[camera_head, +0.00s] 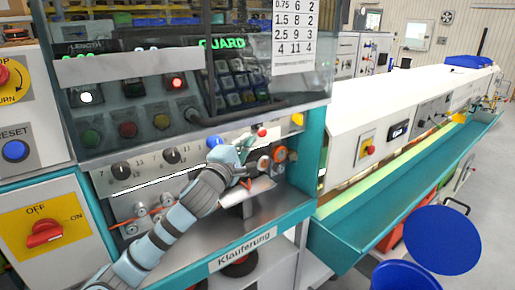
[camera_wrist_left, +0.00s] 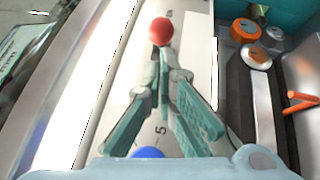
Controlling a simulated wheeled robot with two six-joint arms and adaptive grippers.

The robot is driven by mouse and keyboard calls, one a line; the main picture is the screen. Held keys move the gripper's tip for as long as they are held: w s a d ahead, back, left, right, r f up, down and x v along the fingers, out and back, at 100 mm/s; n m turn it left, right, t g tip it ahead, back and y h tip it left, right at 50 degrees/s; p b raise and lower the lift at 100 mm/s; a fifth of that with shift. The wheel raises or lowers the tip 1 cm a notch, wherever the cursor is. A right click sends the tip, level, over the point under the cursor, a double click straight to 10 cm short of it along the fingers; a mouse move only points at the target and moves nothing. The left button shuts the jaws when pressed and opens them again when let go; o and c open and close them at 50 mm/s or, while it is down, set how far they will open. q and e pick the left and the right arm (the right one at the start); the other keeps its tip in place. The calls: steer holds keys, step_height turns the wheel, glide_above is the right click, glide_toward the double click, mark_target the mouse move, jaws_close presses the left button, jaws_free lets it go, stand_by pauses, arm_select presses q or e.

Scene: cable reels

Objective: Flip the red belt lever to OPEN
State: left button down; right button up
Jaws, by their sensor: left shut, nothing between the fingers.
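The red belt lever shows as a red ball knob (camera_head: 262,132) on the machine's pale front panel, above the orange wheels. In the left wrist view the red knob (camera_wrist_left: 161,31) is just beyond my fingertips, with its shaft mostly hidden behind them. My left gripper (camera_head: 245,158) reaches up to the panel, just left of and below the knob. In the left wrist view its teal fingers (camera_wrist_left: 164,68) meet at the tips, shut and empty. I cannot tell whether they touch the lever. My right gripper is not in view.
A blue knob (camera_wrist_left: 148,153) sits on the panel below my fingers. Orange wheels (camera_head: 279,154) are close to the right. The clear guard (camera_head: 150,110) hangs above, with a dark handle bar (camera_head: 250,112) along its bottom. The tray labelled Klauferung (camera_head: 244,250) lies below.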

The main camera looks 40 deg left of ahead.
arm_select(q)
steer(key=shift+w+a+r, duration=0.2)
steer(key=shift+w+r, duration=0.05)
steer(key=shift+s+d, duration=0.1)
steer(key=shift+s, duration=0.05)
steer(key=shift+w+d, duration=0.15)
steer(key=shift+w, duration=0.05)
